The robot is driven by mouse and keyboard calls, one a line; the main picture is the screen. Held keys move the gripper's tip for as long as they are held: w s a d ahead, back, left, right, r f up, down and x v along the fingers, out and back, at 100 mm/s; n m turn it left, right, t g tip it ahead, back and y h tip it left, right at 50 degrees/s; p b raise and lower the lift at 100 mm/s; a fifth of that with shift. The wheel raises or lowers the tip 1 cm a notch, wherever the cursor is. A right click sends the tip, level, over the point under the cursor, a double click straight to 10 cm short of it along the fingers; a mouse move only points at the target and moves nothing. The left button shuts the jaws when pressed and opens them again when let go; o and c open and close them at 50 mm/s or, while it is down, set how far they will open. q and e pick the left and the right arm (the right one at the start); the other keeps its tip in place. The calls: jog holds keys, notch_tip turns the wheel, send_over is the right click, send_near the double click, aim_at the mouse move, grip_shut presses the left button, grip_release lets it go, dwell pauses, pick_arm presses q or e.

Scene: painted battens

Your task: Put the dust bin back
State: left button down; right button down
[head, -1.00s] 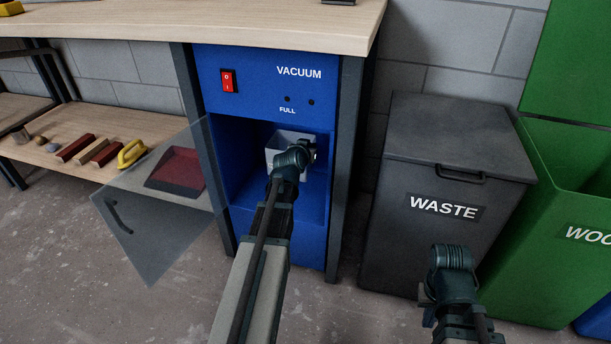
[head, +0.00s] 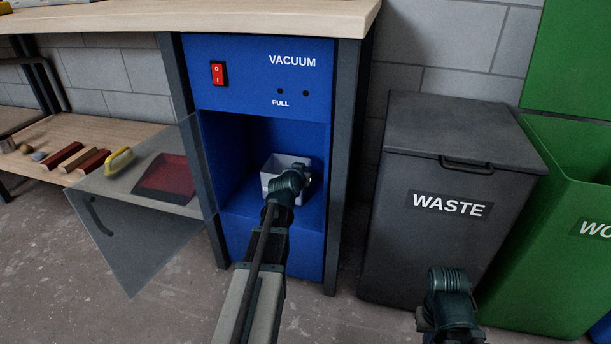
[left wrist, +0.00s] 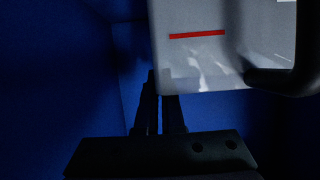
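The dust bin (head: 272,166) is a small light-grey box inside the open compartment of the blue vacuum cabinet (head: 260,75). My left gripper (head: 302,172) reaches into the compartment at the bin's front right, and its wrist hides part of the bin. In the left wrist view, the bin (left wrist: 205,60) shows a red line and a dark handle (left wrist: 275,80). The fingers of my left gripper (left wrist: 162,85) are close together at the bin's corner and appear shut on its edge; the handle is apart from them. My right gripper (head: 424,320) is low before the waste bin, its fingers unclear.
The clear door (head: 130,235) of the cabinet stands swung open to the left. A shelf (head: 85,130) behind it holds blocks and a red dustpan. The grey waste bin (head: 400,240) and a green wood bin (head: 530,250) stand to the right.

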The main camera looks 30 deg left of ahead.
pick_arm(q)
jog(key=shift+r, duration=0.1)
jog(key=c, duration=1)
grip_release()
jog(key=shift+c, duration=0.2)
jog(key=p+v, duration=0.4)
jog(key=v, duration=0.8)
jog(key=shift+p, duration=0.3)
